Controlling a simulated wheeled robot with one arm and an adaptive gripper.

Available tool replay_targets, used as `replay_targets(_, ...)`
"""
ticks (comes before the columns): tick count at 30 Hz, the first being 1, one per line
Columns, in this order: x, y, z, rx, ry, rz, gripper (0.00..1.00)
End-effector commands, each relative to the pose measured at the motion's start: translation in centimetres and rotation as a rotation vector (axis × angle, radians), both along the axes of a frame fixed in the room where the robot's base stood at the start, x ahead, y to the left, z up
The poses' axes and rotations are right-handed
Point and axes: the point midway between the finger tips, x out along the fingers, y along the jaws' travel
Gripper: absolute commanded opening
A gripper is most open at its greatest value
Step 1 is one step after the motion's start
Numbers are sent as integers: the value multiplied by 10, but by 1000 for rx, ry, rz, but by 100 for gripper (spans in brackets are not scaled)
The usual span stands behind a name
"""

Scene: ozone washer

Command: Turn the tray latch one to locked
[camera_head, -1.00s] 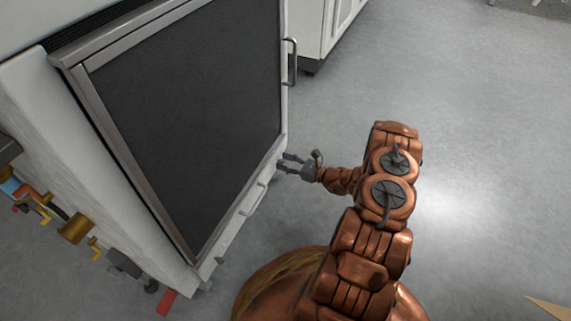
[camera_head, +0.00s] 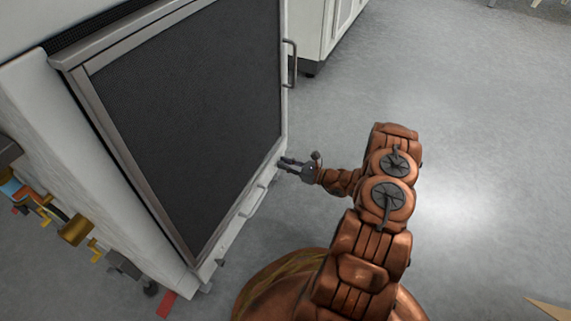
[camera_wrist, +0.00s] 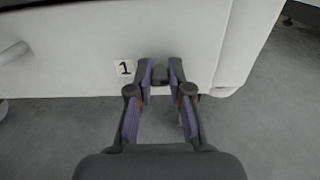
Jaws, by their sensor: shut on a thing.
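The tray latch (camera_wrist: 160,77) shows in the wrist view as a small dark piece between my fingertips, on the white front panel right of a label with the number 1 (camera_wrist: 124,68). My gripper (camera_wrist: 160,70) is shut on the latch, with a fingertip on each side. Most of the latch is hidden by the fingers, so its turn angle is hard to tell. In the head view my gripper (camera_head: 283,163) reaches left to the lower right corner of the washer front (camera_head: 215,248), and the latch itself cannot be made out there.
A bar handle (camera_head: 256,200) sticks out of the panel left of my gripper. Another handle (camera_head: 292,63) stands higher on the right edge. A white cabinet (camera_head: 312,30) stands behind.

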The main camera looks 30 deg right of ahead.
Motion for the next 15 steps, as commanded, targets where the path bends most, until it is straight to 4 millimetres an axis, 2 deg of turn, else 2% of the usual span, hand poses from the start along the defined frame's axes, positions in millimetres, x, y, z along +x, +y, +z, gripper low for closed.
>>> replay_targets(15,0,2,2,-111,-62,2,0)
